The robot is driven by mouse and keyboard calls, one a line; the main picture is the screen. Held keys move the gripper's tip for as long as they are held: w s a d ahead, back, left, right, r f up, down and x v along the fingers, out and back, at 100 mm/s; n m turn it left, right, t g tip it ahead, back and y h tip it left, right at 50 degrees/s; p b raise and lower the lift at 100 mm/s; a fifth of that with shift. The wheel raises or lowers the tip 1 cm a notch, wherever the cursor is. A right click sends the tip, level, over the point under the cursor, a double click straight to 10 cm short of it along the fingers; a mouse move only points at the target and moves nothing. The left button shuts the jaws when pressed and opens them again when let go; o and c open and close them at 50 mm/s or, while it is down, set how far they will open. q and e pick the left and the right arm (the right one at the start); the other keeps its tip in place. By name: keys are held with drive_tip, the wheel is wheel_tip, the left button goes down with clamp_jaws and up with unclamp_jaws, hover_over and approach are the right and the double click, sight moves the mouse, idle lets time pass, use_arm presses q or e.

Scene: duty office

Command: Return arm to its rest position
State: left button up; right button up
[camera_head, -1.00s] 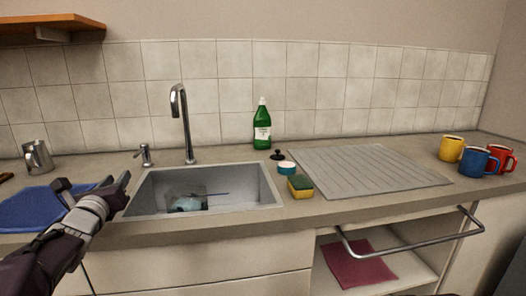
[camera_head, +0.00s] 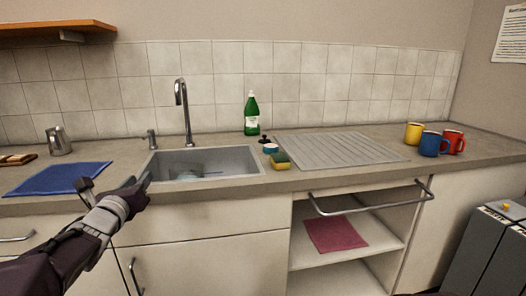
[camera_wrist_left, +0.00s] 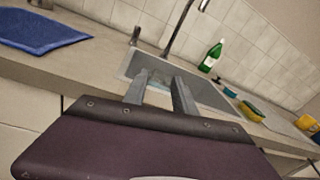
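My left gripper (camera_head: 116,184) is in front of the counter's front edge, between the blue mat (camera_head: 58,178) and the sink (camera_head: 240,160). Its two fingers are apart, with nothing held between them. In the left wrist view the open gripper (camera_wrist_left: 160,90) points toward the sink (camera_wrist_left: 215,92), where a bluish item (camera_wrist_left: 160,77) shows beyond the fingers, partly hidden by them. My right gripper is not in view.
The counter holds a metal jug (camera_head: 59,142), a green bottle (camera_head: 251,114), a sponge (camera_head: 281,161) and yellow (camera_head: 413,133), blue (camera_head: 431,145) and red (camera_head: 454,141) mugs. A towel rail (camera_head: 370,208) juts out over an open shelf. A grey cabinet (camera_head: 480,260) stands at lower right.

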use_arm(q)
drive_tip(key=s+d+f+n+g+h, duration=0.1)
drive_tip(key=s+d+f+n+g, duration=0.2)
drive_tip(key=d+f+n, duration=0.5)
drive_tip(key=s+d+f+n+g+h, duration=0.1)
drive_tip(key=s+d+f+g, duration=0.3)
drive_tip(key=f, duration=0.8)
drive_tip(key=s+d+f+n+g, duration=0.2)
drive_tip(key=s+f+n+g, duration=0.3)
drive_tip(key=s+f+n, duration=0.45)
drive_tip(key=s+d+f+n+g, duration=0.1)
drive_tip(key=s+f+n+g, duration=0.45)
drive_tip(key=s+n, duration=0.75)
wheel_tip(320, 180, up, 31)
drive_tip(key=w+n+p, duration=0.1)
drive_tip(key=p, duration=3)
drive_tip(key=shift+w+r+t, duration=0.15)
drive_tip(key=shift+w+t, duration=0.25)
drive_tip(key=shift+t, duration=0.05)
